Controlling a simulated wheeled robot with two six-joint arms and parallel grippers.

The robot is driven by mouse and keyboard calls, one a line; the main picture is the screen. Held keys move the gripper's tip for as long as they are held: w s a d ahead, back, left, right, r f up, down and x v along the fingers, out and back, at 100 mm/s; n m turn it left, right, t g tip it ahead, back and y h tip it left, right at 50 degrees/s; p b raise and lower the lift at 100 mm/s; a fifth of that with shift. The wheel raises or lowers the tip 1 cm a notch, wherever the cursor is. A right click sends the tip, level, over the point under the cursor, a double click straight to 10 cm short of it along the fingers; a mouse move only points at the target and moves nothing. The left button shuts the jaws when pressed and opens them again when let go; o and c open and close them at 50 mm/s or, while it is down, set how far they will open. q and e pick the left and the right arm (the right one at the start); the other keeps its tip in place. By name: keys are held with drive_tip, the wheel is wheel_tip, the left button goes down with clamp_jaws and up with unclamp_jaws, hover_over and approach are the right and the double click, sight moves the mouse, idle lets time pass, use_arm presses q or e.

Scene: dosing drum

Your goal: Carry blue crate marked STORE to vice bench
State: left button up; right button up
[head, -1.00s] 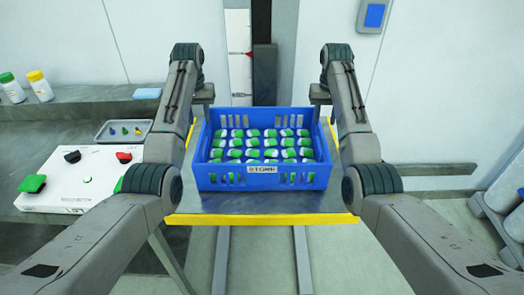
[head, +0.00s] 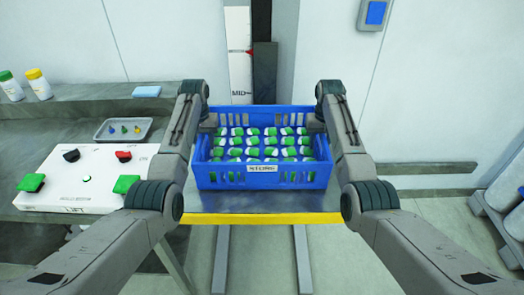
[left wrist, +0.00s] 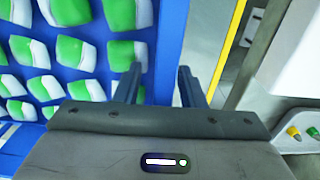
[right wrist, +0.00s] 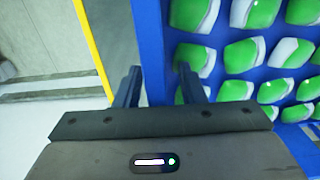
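The blue crate marked STORE (head: 262,180) stands on a metal platform (head: 300,201) with a yellow front edge, and rows of green-and-white packs fill it. My left gripper (left wrist: 158,87) is at the crate's left side, its fingers apart on either side of the blue side wall (left wrist: 168,50). My right gripper (right wrist: 160,85) is at the right side, its fingers likewise apart astride the wall (right wrist: 150,45). A gap shows beside the wall in both wrist views, so neither looks clamped. In the head view the fingertips are hidden. I cannot pick out a vice bench.
A post marked MID (head: 240,75) stands behind the crate. Grey cylinders (head: 500,215) stand at right.

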use_arm(q)
drive_tip(key=shift+r, duration=0.1)
clamp_jaws()
use_arm(e)
clamp_jaws()
drive_tip(key=shift+r, duration=0.1)
idle(0.9)
